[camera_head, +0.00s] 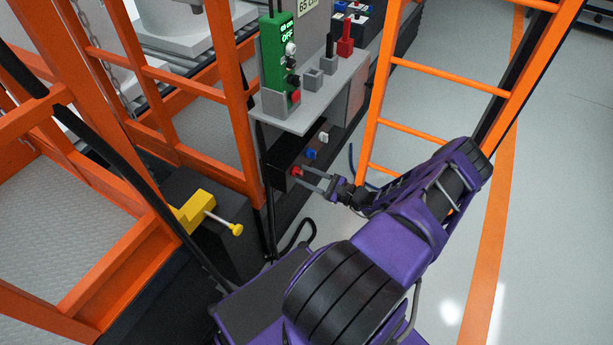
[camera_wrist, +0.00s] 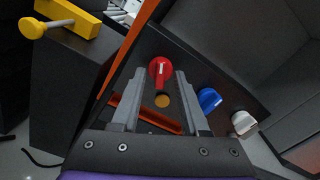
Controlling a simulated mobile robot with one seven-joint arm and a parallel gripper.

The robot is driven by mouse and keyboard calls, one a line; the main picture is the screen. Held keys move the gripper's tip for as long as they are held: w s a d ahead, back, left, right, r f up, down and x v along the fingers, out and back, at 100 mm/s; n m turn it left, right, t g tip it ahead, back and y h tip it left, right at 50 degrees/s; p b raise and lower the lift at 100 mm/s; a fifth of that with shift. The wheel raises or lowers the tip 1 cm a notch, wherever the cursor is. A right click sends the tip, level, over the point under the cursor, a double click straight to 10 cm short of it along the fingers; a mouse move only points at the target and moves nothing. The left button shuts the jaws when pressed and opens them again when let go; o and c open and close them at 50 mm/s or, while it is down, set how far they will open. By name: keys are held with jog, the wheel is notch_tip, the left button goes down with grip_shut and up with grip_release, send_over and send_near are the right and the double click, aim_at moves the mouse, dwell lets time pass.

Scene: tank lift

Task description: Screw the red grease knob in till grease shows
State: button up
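The red grease knob (camera_head: 297,171) is the lowest, nearest of three knobs on a dark panel under the grey shelf. In the wrist view the red knob (camera_wrist: 160,72) is round, with a pale mark on its face. My gripper (camera_head: 300,176) is open, its two fingers pointing at the panel. In the wrist view my gripper (camera_wrist: 159,80) has one fingertip on each side of the red knob, with gaps visible. A small orange-brown round spot (camera_wrist: 162,101) shows just below the knob. I cannot tell whether it is grease.
A blue knob (camera_wrist: 209,99) and a white knob (camera_wrist: 243,122) sit right of the red one. A yellow block with a rod (camera_head: 197,211) stands left. Orange ladder rails (camera_head: 436,85) rise beside my arm. A green pendant (camera_head: 279,52) stands on the shelf above.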

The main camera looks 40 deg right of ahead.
jog(key=v, duration=1.7)
jog(key=shift+s+b, duration=0.25)
jog(key=shift+b, duration=0.2)
jog(key=shift+d, duration=0.15)
